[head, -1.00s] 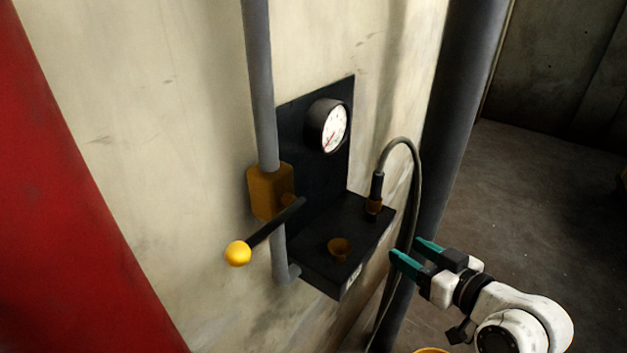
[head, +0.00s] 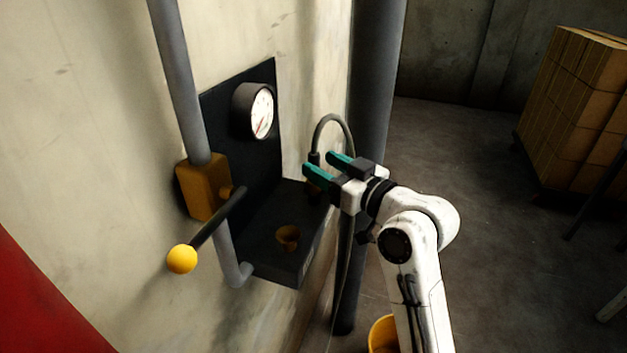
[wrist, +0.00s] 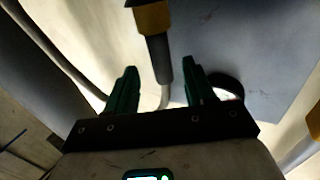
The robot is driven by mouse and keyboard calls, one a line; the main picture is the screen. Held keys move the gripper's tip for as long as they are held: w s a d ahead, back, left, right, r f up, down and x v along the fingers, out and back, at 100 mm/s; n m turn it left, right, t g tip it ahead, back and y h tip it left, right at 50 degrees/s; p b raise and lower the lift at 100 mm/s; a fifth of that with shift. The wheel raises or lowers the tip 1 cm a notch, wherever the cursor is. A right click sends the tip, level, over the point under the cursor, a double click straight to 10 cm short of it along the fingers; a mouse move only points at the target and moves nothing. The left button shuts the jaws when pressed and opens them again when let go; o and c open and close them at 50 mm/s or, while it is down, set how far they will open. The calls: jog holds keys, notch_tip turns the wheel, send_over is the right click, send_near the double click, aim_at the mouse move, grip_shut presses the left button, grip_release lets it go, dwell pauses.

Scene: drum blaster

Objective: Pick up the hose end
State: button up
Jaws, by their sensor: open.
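The hose end (head: 314,158) is a dark sleeve on a grey hose (head: 333,117) that arches over and hangs down behind my gripper. It stands upright at the back right of the black shelf (head: 262,262). In the wrist view the hose end (wrist: 158,55) sits in a yellow-brown fitting (wrist: 152,17). My gripper (head: 320,162) has teal fingers and is open. In the wrist view its fingers (wrist: 158,80) appear on either side of the hose end, with gaps visible at both sides. In the head view the fingers and gripper hide the fitting's lower part.
An empty brass cup (head: 287,237) sits on the shelf. A pressure gauge (head: 261,110) is on the back plate. A lever with a yellow knob (head: 182,259) sticks out at left. A dark pipe (head: 378,70) rises behind my gripper.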

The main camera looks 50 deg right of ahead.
aim_at(318, 164)
jog(key=w+p, duration=0.1)
jog(key=w, duration=0.4)
jog(key=shift+d+f, duration=0.1)
jog(key=shift+d, duration=0.05)
jog(key=shift+c, duration=0.2)
jog(key=shift+s, duration=0.1)
grip_shut()
